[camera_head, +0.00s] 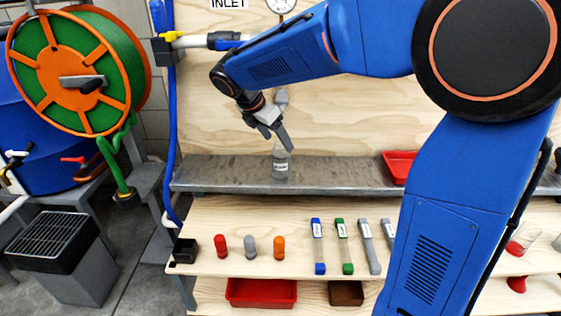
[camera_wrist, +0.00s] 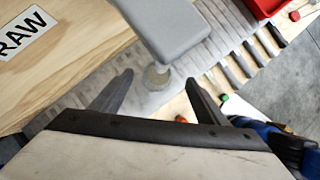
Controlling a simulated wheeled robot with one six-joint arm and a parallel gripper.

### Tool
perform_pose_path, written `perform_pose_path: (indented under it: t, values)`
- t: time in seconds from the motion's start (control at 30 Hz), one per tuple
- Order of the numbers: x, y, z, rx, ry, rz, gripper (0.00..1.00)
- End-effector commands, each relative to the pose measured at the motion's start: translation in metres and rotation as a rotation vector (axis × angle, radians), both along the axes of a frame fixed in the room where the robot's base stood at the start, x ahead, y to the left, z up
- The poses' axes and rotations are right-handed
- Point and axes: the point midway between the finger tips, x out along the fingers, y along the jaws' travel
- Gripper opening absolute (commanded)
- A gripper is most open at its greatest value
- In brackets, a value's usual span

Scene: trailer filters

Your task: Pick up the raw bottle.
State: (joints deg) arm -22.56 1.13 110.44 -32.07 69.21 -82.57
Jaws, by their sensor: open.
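The raw bottle (camera_head: 281,164) is a small clear bottle with a pale label, upright on the grey metal shelf (camera_head: 225,174) below the wall tap. My gripper (camera_head: 278,139) is at the height of the bottle's top, pointing down towards it. In the wrist view the two dark fingers of my gripper (camera_wrist: 159,78) are apart, with a round greyish top, seemingly the raw bottle's (camera_wrist: 157,77), showing between them. Neither finger visibly touches it. The bottle's body is hard to make out in that view.
A grey block (camera_wrist: 168,28), seemingly part of the tap, hangs close by the bottle's top. A RAW sign (camera_wrist: 25,33) is on the plywood panel. A red tray (camera_head: 399,166) sits to the right.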

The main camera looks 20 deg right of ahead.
Motion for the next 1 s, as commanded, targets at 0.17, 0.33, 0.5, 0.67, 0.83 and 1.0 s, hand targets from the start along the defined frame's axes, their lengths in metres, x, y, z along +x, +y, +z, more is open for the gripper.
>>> perform_pose_path:
  t: [0.17,0.33,0.5,0.67,0.83,1.0]
  values:
    - [0.003,-0.005,-0.011,-0.001,0.001,0.0,0.68]
    - [0.005,-0.008,-0.025,0.0,0.002,0.0,0.68]
    - [0.01,-0.013,-0.047,0.0,0.003,-0.001,0.68]
    - [0.013,-0.019,-0.059,-0.001,0.001,0.0,0.68]
    - [0.014,-0.02,-0.061,0.0,0.0,0.0,0.68]
    - [0.014,-0.02,-0.06,0.0,0.0,0.0,0.51]
